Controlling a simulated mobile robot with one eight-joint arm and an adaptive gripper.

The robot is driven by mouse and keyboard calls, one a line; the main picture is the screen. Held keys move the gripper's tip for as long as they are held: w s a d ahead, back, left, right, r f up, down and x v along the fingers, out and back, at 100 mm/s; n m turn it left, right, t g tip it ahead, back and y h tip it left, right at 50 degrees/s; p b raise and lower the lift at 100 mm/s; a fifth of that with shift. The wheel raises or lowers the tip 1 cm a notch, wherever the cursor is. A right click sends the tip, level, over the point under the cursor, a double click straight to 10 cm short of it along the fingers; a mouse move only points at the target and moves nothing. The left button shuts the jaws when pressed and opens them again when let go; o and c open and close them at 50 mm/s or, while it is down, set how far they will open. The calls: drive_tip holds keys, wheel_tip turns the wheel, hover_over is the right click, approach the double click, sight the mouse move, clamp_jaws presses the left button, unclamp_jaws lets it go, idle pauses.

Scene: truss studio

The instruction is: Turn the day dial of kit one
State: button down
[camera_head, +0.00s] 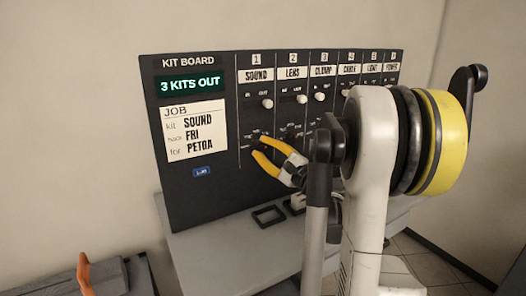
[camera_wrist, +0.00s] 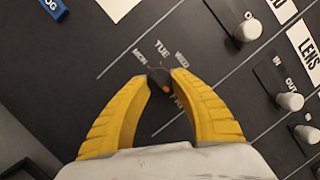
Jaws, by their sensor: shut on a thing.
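The black kit board (camera_head: 205,210) stands upright, with numbered columns. Column one is labelled SOUND (camera_head: 257,76). Its white slider knob (camera_head: 267,103) sits to the right, near OUT. My gripper (camera_head: 256,147) reaches to the lower part of column one. In the wrist view, my gripper's yellow fingers (camera_wrist: 164,77) are shut on the small dark day dial (camera_wrist: 157,76). MON, TUE and WED are printed around it. Its orange mark (camera_wrist: 166,89) faces the lower right of the picture, near a label partly hidden by the right finger.
The job card (camera_head: 193,131) reads kit SOUND, back FRI, for PETOA. A green display (camera_head: 190,85) reads 3 KITS OUT. Neighbouring knobs (camera_wrist: 290,101) stick out right of the gripper. A grey table (camera_head: 215,255) lies below the board.

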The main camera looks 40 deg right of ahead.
drive_tip(key=shift+m, duration=0.6)
drive_tip(key=c, duration=1)
unclamp_jaws()
drive_tip(key=shift+w, duration=0.1)
drive_tip(key=shift+c, duration=0.2)
drive_tip(key=s+f, duration=0.2)
drive_tip(key=s, duration=0.9)
drive_tip(key=shift+s+a+f, duration=0.15)
drive_tip(key=shift+s+f, duration=0.15)
drive_tip(key=shift+s, duration=0.1)
